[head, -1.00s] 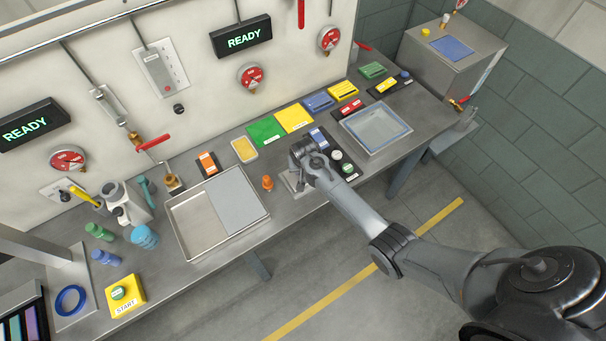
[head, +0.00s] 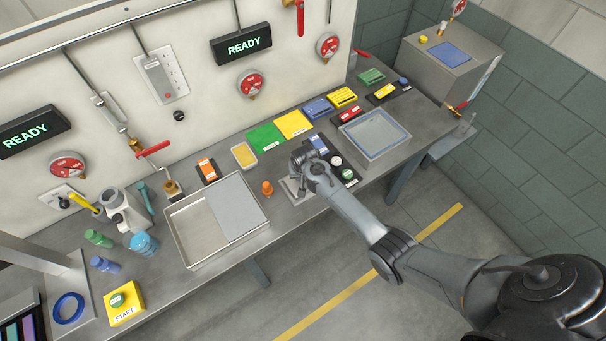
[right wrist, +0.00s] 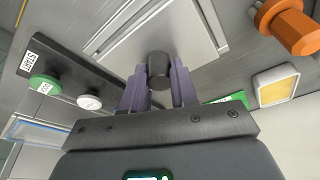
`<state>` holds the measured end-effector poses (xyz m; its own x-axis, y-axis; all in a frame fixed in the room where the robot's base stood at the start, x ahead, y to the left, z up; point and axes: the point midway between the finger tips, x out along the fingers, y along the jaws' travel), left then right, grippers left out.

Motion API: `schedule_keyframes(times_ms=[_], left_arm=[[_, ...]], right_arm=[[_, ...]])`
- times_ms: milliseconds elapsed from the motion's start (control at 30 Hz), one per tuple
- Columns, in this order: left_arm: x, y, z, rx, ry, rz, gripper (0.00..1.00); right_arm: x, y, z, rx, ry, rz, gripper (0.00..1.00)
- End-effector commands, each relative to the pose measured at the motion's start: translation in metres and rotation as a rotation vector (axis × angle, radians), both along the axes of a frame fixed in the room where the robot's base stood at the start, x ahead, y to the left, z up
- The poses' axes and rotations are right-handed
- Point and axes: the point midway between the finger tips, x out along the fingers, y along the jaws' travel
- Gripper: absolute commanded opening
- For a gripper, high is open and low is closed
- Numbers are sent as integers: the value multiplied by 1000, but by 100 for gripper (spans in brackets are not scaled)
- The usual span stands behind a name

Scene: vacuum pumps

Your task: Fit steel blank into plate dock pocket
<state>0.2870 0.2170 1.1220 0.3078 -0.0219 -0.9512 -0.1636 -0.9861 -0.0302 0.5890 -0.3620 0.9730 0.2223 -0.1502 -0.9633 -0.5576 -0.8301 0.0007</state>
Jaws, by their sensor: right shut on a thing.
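The steel blank (right wrist: 150,42) is a pale flat metal plate with a black knob (right wrist: 158,68). My right gripper (right wrist: 159,82) is shut on the knob, one purple finger on each side. The blank lies at or just over the plate dock (right wrist: 204,22), whose raised straight edge shows beside it; whether it is fully seated I cannot tell. In the head view my right gripper (head: 299,178) is at the dock (head: 290,188) by the table's front edge, and my wrist hides most of the blank. My left gripper is not in view.
An orange peg (head: 267,188) stands just left of the dock. A metal tray (head: 180,213) with a grey sheet lies farther left. A black button panel (head: 352,182) is close on the right, with a clear-lidded tray (head: 400,150) beyond. Green and yellow mats (head: 266,136) lie behind.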

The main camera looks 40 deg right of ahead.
Motion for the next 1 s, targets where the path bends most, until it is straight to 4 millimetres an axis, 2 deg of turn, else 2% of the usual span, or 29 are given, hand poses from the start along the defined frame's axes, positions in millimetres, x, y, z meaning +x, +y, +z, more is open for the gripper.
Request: schedule_keyframes(times_ms=[1000], left_arm=[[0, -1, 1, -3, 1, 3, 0]], right_arm=[[1, 0, -8, 0, -4, 1, 0]])
